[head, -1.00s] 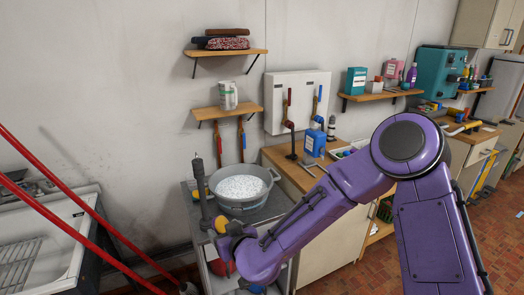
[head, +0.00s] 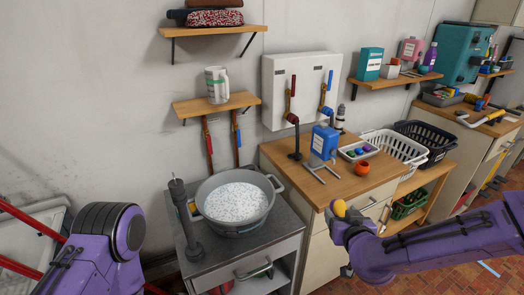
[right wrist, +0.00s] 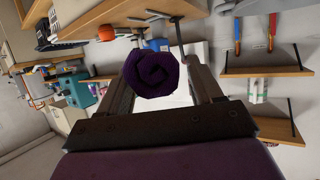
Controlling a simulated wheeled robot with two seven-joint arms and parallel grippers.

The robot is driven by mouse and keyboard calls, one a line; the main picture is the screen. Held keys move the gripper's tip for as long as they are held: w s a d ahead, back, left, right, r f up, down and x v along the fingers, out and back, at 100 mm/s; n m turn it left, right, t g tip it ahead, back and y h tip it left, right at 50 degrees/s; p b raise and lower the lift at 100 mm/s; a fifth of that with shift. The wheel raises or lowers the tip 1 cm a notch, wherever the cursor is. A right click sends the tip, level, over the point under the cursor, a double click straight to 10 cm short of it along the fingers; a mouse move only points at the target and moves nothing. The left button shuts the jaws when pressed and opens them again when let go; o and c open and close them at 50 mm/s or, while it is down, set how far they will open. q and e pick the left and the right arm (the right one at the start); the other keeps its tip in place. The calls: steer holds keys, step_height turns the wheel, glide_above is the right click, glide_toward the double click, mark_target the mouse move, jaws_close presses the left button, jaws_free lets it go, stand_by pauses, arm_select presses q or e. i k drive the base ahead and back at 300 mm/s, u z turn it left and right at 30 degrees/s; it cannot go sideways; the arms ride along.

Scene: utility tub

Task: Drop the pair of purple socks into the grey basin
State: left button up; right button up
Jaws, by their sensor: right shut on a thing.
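The purple socks (right wrist: 152,75) are a rolled-up dark purple bundle between the two fingers of my right gripper in the right wrist view. That gripper is shut on them. In the head view my right gripper (head: 345,226) is at the lower right, right of the basin and in front of the wooden counter; I cannot make out the socks there. The grey basin (head: 211,220) is a round tub with side handles, full of white foam-like stuff. It stands on a grey cabinet, apart from the gripper. Part of my left arm shows at the lower left; its gripper is out of view.
A dark grey upright post (head: 185,220) stands left of the basin. The wooden counter (head: 345,190) on the right carries a blue bottle (head: 325,142), an orange pot (head: 362,169) and a tray. A shelf (head: 217,104) hangs above the basin. The air over the basin is clear.

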mark_target(242, 211)
steer(key=u, duration=0.35)
steer(key=i, duration=0.95)
steer(key=u, duration=0.75)
